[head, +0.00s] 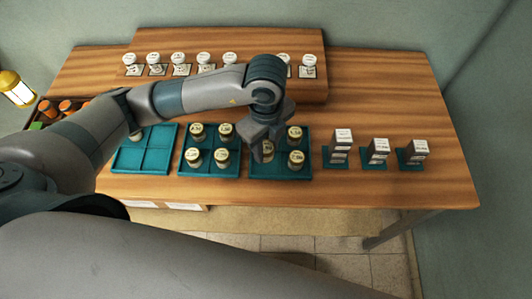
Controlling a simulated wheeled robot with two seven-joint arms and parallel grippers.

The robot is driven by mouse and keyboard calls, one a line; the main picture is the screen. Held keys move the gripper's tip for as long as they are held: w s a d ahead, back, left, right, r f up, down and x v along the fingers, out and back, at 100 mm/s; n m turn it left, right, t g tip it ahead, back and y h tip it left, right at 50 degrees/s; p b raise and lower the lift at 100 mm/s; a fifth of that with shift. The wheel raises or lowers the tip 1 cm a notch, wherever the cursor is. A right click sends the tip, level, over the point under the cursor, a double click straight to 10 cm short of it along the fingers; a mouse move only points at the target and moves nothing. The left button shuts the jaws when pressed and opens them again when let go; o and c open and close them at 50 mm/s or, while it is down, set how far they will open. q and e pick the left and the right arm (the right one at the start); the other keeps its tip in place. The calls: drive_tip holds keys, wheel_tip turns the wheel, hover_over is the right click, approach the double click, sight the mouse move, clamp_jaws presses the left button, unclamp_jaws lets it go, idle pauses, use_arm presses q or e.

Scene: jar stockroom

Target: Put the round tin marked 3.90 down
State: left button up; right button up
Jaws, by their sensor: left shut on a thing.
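My left gripper (266,130) reaches over the right-hand teal tray (256,172) from above and is shut on a round tin (268,150). This tin is partly hidden by the gripper, and its mark is too small to read. I cannot tell whether it touches the tray. Two more round tins stand in the same tray, one at the back right (294,136) and one at the front right (296,160). My right gripper is not in view.
The middle teal tray (208,169) holds several tins. The left teal tray (142,159) looks mostly bare, with a tin partly behind my arm. Three boxes on teal stands, the nearest one (340,140), stand to the right. Several white-topped jars line the raised back shelf (230,40).

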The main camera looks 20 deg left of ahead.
sight(266, 156)
use_arm(q)
drive_tip(key=shift+f+p, duration=0.8)
drive_tip(key=shift+f, duration=1.2)
drive_tip(key=shift+f, duration=0.2)
drive_tip(key=o, duration=0.8)
drive_tip(key=shift+c, duration=0.2)
drive_tip(key=shift+r, duration=0.15)
